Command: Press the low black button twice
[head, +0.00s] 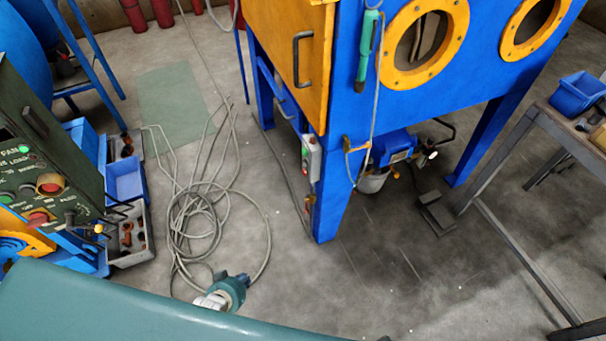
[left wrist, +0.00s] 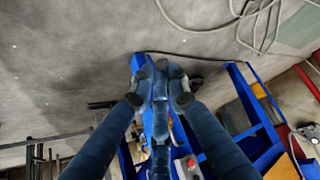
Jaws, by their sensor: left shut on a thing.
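The dark green control panel (head: 40,150) at the left of the head view carries green and red buttons and small dark controls. A small grey switch box (head: 313,158) with coloured buttons hangs on the blue cabinet's front edge. A black foot pedal (head: 436,212) lies on the floor beneath the cabinet. I cannot tell which dark control is the low black button. My left gripper (left wrist: 160,75) shows in the left wrist view with its dark blue fingers closed together. It overlaps the cabinet's blue leg in the picture; contact is unclear. My right gripper is not in view.
The blue cabinet (head: 345,110) with orange port rings stands at centre. A loose coiled cable (head: 205,215) and a teal connector (head: 232,288) lie on the floor. A metal table (head: 540,125) stands at right. Floor at lower centre is mostly clear.

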